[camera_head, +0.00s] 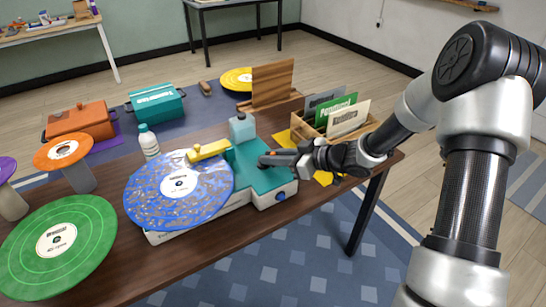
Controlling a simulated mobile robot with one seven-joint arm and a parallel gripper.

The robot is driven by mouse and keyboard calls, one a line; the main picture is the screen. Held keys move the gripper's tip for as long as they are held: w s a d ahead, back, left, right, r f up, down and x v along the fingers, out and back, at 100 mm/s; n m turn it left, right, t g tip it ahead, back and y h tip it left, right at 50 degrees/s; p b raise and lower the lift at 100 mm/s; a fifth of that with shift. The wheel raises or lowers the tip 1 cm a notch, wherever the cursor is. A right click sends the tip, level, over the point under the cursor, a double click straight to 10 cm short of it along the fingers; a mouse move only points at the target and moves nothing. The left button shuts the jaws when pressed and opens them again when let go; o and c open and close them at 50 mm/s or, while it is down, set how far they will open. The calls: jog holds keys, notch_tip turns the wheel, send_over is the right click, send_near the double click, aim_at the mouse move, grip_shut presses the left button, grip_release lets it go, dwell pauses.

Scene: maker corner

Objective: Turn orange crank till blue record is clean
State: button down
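The blue record (150,204) lies flat on the teal and white cleaning machine (263,179), with greyish patches scattered over its surface and a pale centre label. A yellow bar (208,151) reaches over its upper edge. My gripper (270,159) is over the teal right part of the machine. A small orange piece (286,152) shows right at my gripper; it looks like the orange crank, mostly hidden by the fingers. I cannot tell whether the fingers are closed on it.
A green record (85,232) lies at the left front, near an orange record on a stand (79,176). A wooden box of sleeves (312,134) is behind my gripper.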

jog(key=shift+s+f+t+b, duration=0.1)
jog(key=shift+t+b, duration=0.2)
jog(key=shift+b, duration=0.05)
